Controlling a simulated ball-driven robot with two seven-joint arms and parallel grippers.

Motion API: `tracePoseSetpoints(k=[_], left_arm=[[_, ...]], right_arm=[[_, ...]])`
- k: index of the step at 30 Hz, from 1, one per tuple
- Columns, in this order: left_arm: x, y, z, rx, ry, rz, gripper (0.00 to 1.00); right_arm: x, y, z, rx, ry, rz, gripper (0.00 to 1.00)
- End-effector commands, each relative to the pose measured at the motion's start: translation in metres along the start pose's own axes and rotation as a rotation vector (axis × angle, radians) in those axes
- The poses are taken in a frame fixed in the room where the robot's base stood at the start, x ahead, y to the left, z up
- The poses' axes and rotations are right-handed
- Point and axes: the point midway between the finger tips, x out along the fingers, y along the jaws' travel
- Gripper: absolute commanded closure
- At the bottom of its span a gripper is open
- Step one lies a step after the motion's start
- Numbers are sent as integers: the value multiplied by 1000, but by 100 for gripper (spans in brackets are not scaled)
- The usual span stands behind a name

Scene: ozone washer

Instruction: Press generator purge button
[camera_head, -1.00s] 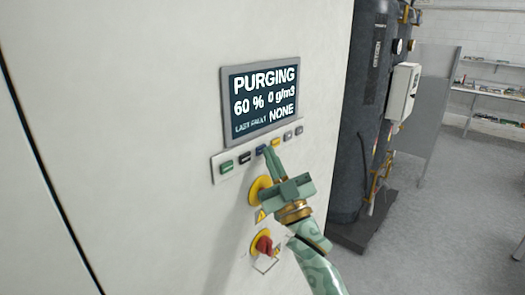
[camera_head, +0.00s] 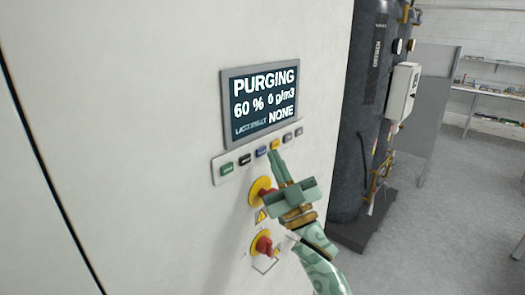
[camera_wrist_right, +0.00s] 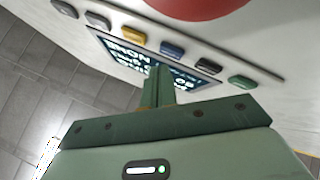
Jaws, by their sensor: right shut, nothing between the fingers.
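A row of several buttons sits on a grey strip on the white cabinet: green (camera_head: 227,169), black (camera_head: 244,159), blue (camera_head: 261,152), yellow (camera_head: 275,145), then two grey ones. Above it the display (camera_head: 263,100) reads PURGING, 60 %, 0 g/m3, NONE. My right gripper (camera_head: 274,155) is shut and empty, its tips just below the yellow and blue buttons; whether they touch the panel I cannot tell. In the right wrist view the shut fingers (camera_wrist_right: 160,82) stand in front of the display, with the blue button (camera_wrist_right: 172,50) and yellow button (camera_wrist_right: 133,36) beyond. My left gripper is out of view.
A red knob on a yellow disc (camera_head: 260,187) is partly behind my right gripper. Another red knob (camera_head: 263,245) sits lower on the cabinet. A dark tank (camera_head: 362,120) stands right of the cabinet. Open floor (camera_head: 450,210) lies further right.

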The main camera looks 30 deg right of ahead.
Motion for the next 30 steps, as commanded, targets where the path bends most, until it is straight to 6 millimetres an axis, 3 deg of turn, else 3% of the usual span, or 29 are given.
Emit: tracePoseSetpoints(k=[8, 21, 30], left_arm=[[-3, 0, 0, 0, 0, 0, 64], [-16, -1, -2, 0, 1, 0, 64], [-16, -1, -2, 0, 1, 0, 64]], right_arm=[[-4, 4, -4, -1, 0, 0, 100], [-32, 24, -24, 0, 1, 0, 100], [-35, 25, -25, 0, 1, 0, 100]])
